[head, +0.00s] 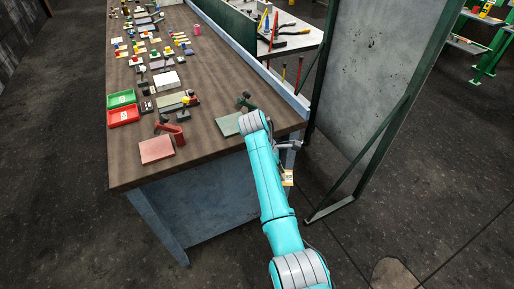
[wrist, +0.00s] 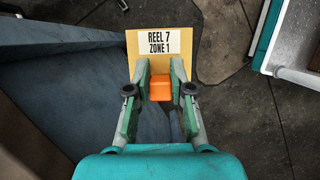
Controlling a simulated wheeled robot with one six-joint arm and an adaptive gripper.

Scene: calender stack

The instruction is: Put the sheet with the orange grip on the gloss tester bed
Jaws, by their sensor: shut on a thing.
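The sheet (wrist: 211,57) is pale tan with a white label reading "REEL 7 ZONE 1" and an orange grip (wrist: 160,89). My gripper (wrist: 160,88) is shut on the orange grip, with the sheet beyond the fingertips. In the head view the sheet (head: 288,179) hangs in the air beside the bench's right side, below the top. On the bench, a red flat bed (head: 157,149) and a green flat bed (head: 226,124) each have an upright device behind. I cannot tell which is the gloss tester. My arm partly covers the area by the green bed.
The long bench (head: 205,150) has a brown top with a free front corner. Green and red trays (head: 123,115) and many small items stand farther back. A grey panel in a green frame (head: 370,80) stands right of the bench, near my arm.

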